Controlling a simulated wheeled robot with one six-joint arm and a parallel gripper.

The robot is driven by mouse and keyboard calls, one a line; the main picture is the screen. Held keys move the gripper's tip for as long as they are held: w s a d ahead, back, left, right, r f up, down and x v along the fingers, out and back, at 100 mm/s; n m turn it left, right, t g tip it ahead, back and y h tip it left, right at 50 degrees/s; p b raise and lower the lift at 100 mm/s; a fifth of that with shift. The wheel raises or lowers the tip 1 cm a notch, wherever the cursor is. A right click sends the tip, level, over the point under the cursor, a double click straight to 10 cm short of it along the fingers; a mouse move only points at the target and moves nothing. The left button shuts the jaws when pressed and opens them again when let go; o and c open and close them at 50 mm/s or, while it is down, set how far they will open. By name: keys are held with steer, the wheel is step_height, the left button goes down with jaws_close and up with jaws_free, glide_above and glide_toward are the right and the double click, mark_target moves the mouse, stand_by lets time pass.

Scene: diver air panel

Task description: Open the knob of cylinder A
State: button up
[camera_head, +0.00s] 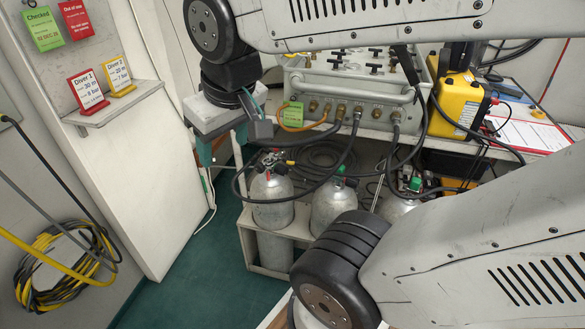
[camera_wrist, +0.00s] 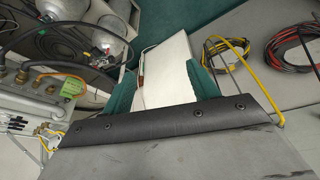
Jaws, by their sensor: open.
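Several grey gas cylinders stand in a white rack under the panel: a left one (camera_head: 271,198), a middle one (camera_head: 327,205) and a right one (camera_head: 396,207), partly hidden by my arm. No letter is readable, so I cannot tell which is cylinder A. The left one has a small red-marked valve top (camera_head: 270,160); green shows on the right one's top (camera_head: 415,184). My gripper (camera_head: 225,150) is open and empty, left of and above the left cylinder, apart from it. In the wrist view, its teal fingers (camera_wrist: 162,85) are spread; cylinders (camera_wrist: 108,35) show at the upper left.
The panel (camera_head: 350,95) with hoses stands on the bench above the cylinders, and black hoses loop before the valve tops. A white cabinet wall (camera_head: 140,190) with a shelf (camera_head: 115,105) is at left. Green floor (camera_head: 190,290) is clear below my gripper.

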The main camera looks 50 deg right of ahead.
steer(key=w+d+m+t+h, duration=0.1)
steer(key=w+d+t, duration=0.1)
steer(key=w+d, duration=0.45)
steer(key=w+d+m+t+h, duration=0.1)
steer(key=w+d, duration=0.3)
steer(key=w, duration=0.5)
steer(key=w+d+f+t+h, duration=0.1)
steer(key=w+d+f+t, duration=0.1)
steer(key=w+d+f, duration=0.55)
steer(key=w+d+f+t, duration=0.1)
steer(key=w+d+f, duration=0.3)
steer(key=d, duration=0.6)
steer(key=m+t+y, duration=0.3)
steer(key=t, duration=0.2)
glide_above(286, 173)
step_height(286, 173, down, 25)
steer(key=s+f+m+t, duration=0.2)
steer(key=s+f+t, duration=0.1)
steer(key=s+f, duration=0.3)
steer(key=shift+y, duration=0.3)
steer(key=w, duration=0.4)
steer(key=w+r, duration=0.1)
steer(key=w, duration=0.2)
steer(key=shift+a+r, duration=0.1)
steer(key=c, duration=1)
